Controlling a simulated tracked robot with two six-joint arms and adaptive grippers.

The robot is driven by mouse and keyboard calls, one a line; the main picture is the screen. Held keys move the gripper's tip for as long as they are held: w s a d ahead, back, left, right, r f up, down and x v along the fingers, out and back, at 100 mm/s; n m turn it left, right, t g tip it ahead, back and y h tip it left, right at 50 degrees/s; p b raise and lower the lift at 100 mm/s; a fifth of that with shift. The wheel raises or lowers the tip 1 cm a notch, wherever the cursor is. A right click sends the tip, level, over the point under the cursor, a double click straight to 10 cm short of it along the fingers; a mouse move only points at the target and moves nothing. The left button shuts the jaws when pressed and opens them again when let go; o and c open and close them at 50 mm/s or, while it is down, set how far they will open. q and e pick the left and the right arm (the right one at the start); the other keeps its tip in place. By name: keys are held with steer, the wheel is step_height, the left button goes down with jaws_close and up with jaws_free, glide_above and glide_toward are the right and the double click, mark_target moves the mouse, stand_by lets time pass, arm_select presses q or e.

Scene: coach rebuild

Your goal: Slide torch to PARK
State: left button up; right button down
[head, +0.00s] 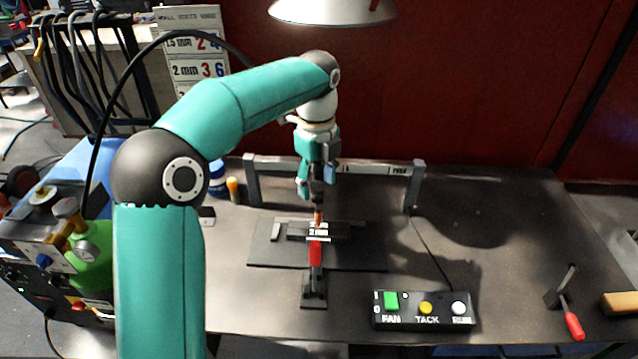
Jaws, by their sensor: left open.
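A low metal rail (370,169) on two posts stands across the back of the bench. Lettering near its right end seems to read PARK. The torch (318,212) hangs at the rail's middle, its copper-coloured tip pointing down just above a dark workpiece labelled 2 mm (318,232). A small blue part (331,173) shows beside its upper portion. My left gripper (304,188) points down at the torch's upper part, just left of it, with its jaws open. Gripper and wrist hide part of the torch and rail, so contact cannot be told. My right gripper is out of view.
A red-handled clamp (315,255) stands in front of the workpiece on a dark plate (370,257). A FAN/TACK control box (425,309) is at front right. A lamp (333,10) hangs above. Bench right of the rail is clear.

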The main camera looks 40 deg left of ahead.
arm_select(q)
steer(key=shift+w+f, duration=0.1)
steer(key=shift+f, duration=0.1)
steer(key=shift+c, duration=0.2)
jaws_close()
steer(key=shift+d, duration=0.1)
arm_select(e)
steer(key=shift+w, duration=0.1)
